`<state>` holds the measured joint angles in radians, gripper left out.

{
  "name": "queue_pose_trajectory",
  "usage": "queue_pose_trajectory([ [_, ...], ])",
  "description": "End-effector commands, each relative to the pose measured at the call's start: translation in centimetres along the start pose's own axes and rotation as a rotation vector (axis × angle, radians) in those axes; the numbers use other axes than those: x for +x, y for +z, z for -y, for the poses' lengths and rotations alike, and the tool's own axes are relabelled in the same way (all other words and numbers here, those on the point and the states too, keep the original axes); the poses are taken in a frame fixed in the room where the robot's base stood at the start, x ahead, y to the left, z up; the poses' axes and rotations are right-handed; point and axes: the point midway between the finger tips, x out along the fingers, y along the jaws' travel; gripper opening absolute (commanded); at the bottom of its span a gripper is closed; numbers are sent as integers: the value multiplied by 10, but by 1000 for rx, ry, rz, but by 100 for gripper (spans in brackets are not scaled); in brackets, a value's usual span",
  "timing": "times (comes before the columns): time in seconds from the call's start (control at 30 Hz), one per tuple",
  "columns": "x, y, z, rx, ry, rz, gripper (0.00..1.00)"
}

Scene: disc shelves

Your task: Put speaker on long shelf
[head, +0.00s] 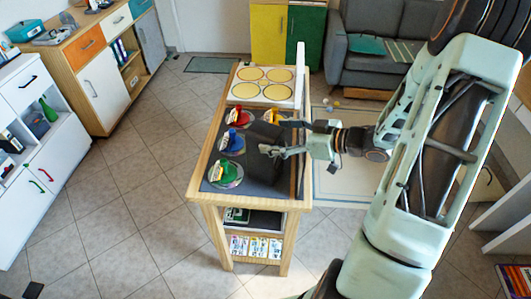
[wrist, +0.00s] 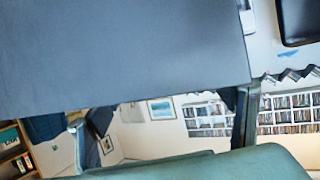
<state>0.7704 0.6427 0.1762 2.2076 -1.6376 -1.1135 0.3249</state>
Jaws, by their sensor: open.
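The speaker appears to be the dark box (head: 264,137) on the dark top of the wooden cart, among the coloured pieces. My gripper (head: 276,137) is open at the box's right side, its fingers reaching left toward it. I cannot tell whether they touch it. In the wrist view, a large plain dark grey-blue face (wrist: 120,50), likely the speaker's, fills the upper left close to the camera. Which surface is the long shelf is not clear; the cart has a lower shelf with cases (head: 256,246) under its top.
Discs with red (head: 238,115), blue (head: 231,141) and green (head: 226,174) pieces stand on the cart's left side. A white board with yellow circles (head: 263,85) is at its far end. White drawers (head: 38,150) and a wooden cabinet (head: 95,65) stand left across clear tiled floor.

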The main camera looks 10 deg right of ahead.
Motion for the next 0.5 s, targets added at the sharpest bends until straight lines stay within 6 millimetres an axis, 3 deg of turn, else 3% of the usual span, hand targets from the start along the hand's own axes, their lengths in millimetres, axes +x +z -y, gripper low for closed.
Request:
queue_pose_trajectory([
  [0.17,20,0,0,-1,-1,0,76],
  [0.43,22,0,0,-1,1,-1,76],
  [0.5,22,0,0,-1,1,0,68],
])
